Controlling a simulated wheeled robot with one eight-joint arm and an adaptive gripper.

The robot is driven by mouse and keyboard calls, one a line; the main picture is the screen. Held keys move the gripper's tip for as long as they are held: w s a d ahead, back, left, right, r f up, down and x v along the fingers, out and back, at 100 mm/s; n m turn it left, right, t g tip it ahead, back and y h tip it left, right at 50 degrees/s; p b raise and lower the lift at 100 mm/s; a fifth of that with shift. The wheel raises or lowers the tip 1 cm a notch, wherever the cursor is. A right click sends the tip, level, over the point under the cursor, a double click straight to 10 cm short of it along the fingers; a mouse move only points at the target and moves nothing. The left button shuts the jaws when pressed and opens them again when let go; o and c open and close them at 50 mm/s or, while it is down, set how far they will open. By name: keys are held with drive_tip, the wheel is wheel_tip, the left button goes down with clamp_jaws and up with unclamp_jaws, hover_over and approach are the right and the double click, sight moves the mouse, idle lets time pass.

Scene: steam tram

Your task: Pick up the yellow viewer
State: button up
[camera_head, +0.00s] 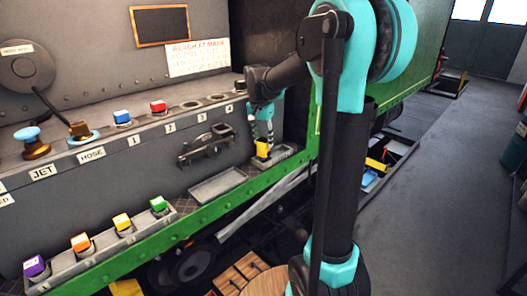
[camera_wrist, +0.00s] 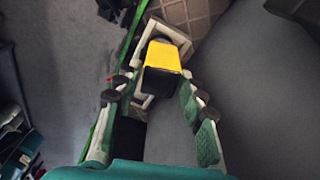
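The yellow viewer (camera_head: 262,147), a small yellow box with a black part, sits in a small grey tray (camera_head: 288,151) at the right end of the ledge. In the wrist view, the viewer (camera_wrist: 164,56) shows its yellow top and black near side, between the far ends of the fingers. My gripper (camera_head: 262,136) is pointed down directly over the viewer. In the wrist view, my gripper (camera_wrist: 163,78) has its fingers spread, one on each side of the viewer. I cannot tell whether either fingertip touches it.
An empty grey tray (camera_head: 217,187) lies left of the viewer on the ledge. Coloured blocks stand in numbered slots, including a red one (camera_head: 157,106) and a green one (camera_head: 158,204). A grey panel (camera_head: 205,148) with a dark handle rises behind. Open floor (camera_head: 430,170) lies right.

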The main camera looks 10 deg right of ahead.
clamp_jaws()
drive_tip(key=shift+r, duration=0.1)
